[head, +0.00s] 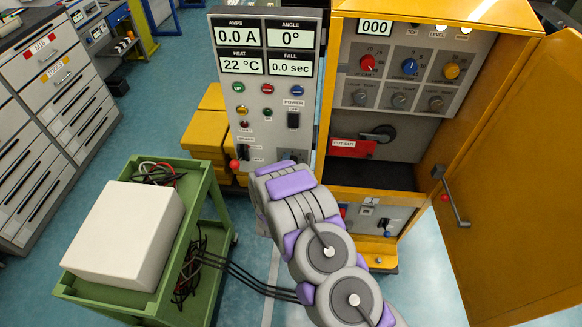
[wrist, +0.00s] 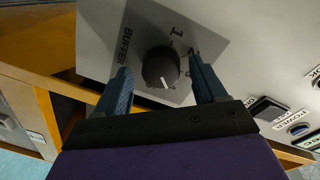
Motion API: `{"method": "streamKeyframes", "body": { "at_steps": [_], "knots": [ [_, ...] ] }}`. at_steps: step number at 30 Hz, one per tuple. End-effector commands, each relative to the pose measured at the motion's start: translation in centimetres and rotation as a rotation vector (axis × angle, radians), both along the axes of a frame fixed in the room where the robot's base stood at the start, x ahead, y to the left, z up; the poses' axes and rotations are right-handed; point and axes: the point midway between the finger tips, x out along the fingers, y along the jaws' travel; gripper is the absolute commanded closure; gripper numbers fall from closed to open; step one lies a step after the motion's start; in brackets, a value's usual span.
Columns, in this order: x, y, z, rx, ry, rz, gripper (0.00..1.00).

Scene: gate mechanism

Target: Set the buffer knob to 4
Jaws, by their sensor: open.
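The buffer knob (wrist: 161,67) is a round black dial on a dark grey plate with the word BUFFER beside it, in the wrist view. Its white mark points toward the bottom of the picture. My gripper (wrist: 159,65) is open, one finger on each side of the knob, with visible gaps. I cannot tell its depth to the panel. In the head view my arm covers the lower right of the grey panel (head: 270,137), and the knob is hidden.
A yellow cabinet (head: 325,110) with an open door (head: 520,170) stands on the right. A green cart (head: 185,240) with a white box (head: 125,232) is at the left.

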Motion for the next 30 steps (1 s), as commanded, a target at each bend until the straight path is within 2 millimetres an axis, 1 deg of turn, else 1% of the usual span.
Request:
{"method": "streamKeyframes", "body": {
  "at_steps": [6, 8, 10, 14, 18, 24, 30],
  "knots": [
    [-0.2, 0.1, 0.1, 0.000, -0.001, 0.001, 0.30],
    [-0.6, 0.1, 0.1, 0.000, -0.001, 0.001, 0.30],
    [-1.5, 0.3, 0.1, -0.001, 0.001, 0.003, 0.30],
    [-3.9, 0.5, 0.3, -0.002, 0.002, 0.003, 0.30],
    [-7.0, 0.8, 0.3, -0.001, 0.005, 0.003, 0.30],
    [-11.1, 1.1, 0.5, -0.001, 0.005, 0.003, 0.30],
    [-14.6, 1.4, 0.6, -0.001, 0.002, 0.003, 0.30]
  ]
}}
